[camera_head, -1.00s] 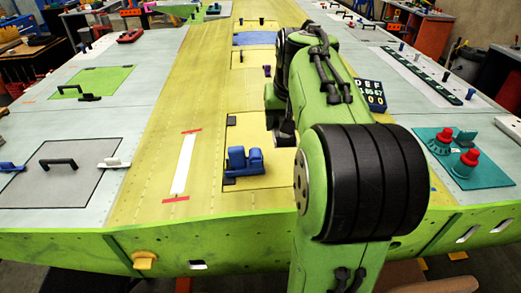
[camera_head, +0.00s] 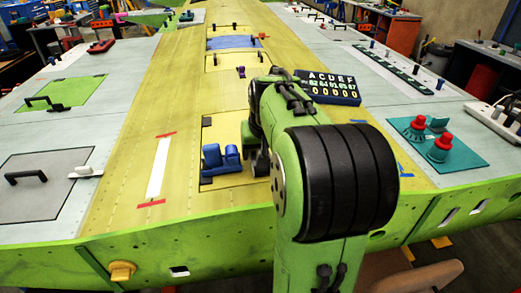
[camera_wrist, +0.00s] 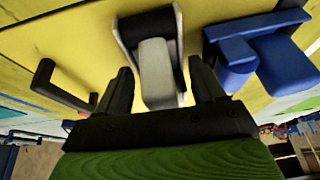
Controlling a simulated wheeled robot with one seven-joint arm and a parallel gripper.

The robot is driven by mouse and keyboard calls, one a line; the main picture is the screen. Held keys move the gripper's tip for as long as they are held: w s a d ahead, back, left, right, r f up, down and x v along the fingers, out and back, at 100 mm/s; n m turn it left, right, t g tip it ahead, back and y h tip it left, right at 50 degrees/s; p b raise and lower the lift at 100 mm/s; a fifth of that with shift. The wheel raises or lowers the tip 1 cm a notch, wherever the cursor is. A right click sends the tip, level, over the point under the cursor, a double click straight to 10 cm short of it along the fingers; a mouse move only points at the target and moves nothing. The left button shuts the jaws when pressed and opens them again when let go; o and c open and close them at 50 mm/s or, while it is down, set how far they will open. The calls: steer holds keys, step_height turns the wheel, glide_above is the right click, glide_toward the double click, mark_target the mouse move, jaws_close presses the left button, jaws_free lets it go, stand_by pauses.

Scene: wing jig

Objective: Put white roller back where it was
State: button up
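In the wrist view, a white and grey roller-like piece (camera_wrist: 157,72) with black sides lies between and just beyond my two fingers. I take it for the white roller. My gripper (camera_wrist: 163,88) is open, its black fingers apart on either side of the piece; I cannot tell whether they touch it. A blue double-bodied piece (camera_head: 221,160) stands on the yellow panel left of my wrist in the head view. It also shows at the upper right of the wrist view (camera_wrist: 257,52). In the head view my arm hides the fingertips and the white roller.
A black handle (camera_wrist: 62,88) stands left of my fingers in the wrist view. A white strip (camera_head: 158,168) with red ends lies left of the panel. A dark counter board (camera_head: 330,88) stands behind my arm. A teal plate (camera_head: 466,158) with red knobs is at the right.

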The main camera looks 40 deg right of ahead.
steer(key=p+v, duration=0.3)
steer(key=v, duration=0.9)
steer(key=s+a+f+n+t, duration=0.1)
steer(key=s+a+f+n, duration=0.1)
steer(key=a, duration=0.6)
steer(key=s+a+f+n, duration=0.1)
steer(key=s+a+n, duration=0.1)
steer(key=a, duration=0.5)
steer(key=s+a+f+n+y, duration=0.2)
steer(key=s+a+f+n, duration=0.1)
steer(key=s+a+f, duration=0.3)
steer(key=shift+s+t, duration=0.3)
steer(key=shift+s, duration=0.8)
steer(key=shift+f, duration=0.1)
